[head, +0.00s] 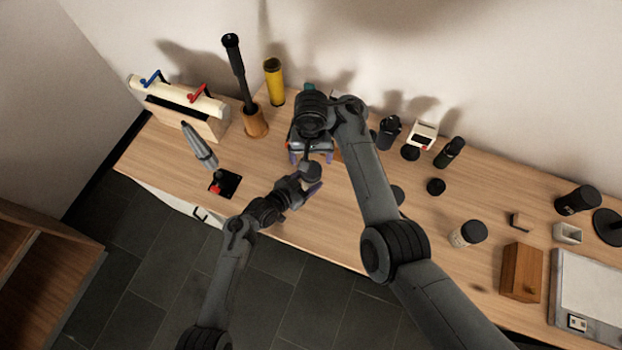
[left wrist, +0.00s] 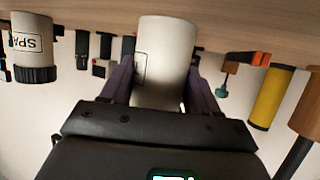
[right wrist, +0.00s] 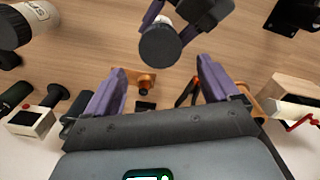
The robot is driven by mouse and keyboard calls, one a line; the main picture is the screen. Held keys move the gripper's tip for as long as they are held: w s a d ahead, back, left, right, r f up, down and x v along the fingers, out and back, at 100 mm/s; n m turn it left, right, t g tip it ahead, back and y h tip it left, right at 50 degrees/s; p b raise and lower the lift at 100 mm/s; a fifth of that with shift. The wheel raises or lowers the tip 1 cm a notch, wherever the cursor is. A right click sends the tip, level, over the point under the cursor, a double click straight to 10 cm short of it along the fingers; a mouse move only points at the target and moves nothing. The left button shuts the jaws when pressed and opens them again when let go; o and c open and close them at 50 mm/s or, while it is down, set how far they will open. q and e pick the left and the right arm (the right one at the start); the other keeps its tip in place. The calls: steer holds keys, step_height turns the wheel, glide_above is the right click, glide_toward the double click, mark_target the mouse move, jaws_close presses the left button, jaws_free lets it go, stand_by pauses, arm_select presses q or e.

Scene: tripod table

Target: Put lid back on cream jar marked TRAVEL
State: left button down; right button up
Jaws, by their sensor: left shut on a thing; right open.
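My left gripper (head: 307,180) is shut on a white cylindrical jar (left wrist: 165,60). The edge of a label shows on the jar's side, but I cannot read it. In the right wrist view the jar's dark round top (right wrist: 160,45) faces my right gripper; I cannot tell whether it is a lid or an opening. My right gripper (right wrist: 160,82) is open and empty, its fingertips just short of that top. In the head view the right gripper (head: 311,158) is beside the left one. Another white jar, marked SPARE (left wrist: 30,42), has a black lid on.
A yellow cylinder (head: 274,83) and a wooden holder (head: 255,122) stand behind and left. Small black discs (head: 436,186), dark bottles (head: 450,152) and a wooden box (head: 521,272) are to the right. The table's front edge runs below the left gripper.

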mark_target(311, 169)
steer(key=shift+n, duration=0.4)
steer(key=shift+w+r, duration=0.1)
steer(key=shift+w, duration=0.05)
steer(key=shift+r+m, duration=0.2)
steer(key=shift+m, duration=0.3)
steer(key=shift+f, duration=0.3)
stand_by(0.3)
steer(key=shift+f, duration=4.05)
